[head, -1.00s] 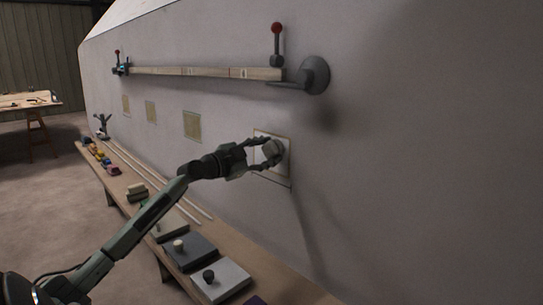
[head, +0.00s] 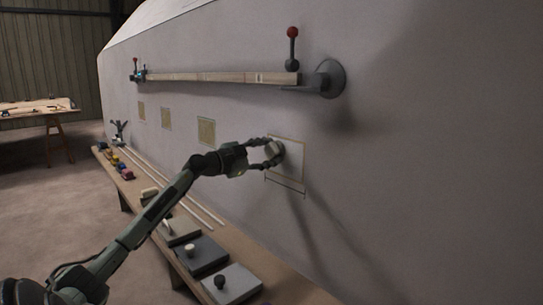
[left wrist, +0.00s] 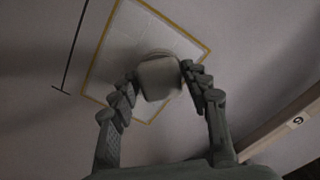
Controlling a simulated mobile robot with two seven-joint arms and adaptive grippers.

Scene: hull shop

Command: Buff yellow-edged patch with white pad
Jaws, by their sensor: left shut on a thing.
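The yellow-edged patch (head: 296,158) is a pale rectangle on the grey hull wall, with a thin yellow border. It fills much of the left wrist view (left wrist: 190,45), where its corner is partly hidden behind my fingers. My left gripper (head: 270,153) is shut on a white pad (head: 277,149) and holds it at the left part of the patch. In the left wrist view the pad (left wrist: 160,80) sits between both fingertips, over the patch. Its contact face is hidden, so I cannot tell how firmly it touches. My right gripper is not in view.
Smaller tan patches (head: 206,131) lie left. A low bench (head: 205,233) below carries knobbed blocks (head: 232,283) and coloured pieces. A dark bracket mark (head: 285,184) is under the patch.

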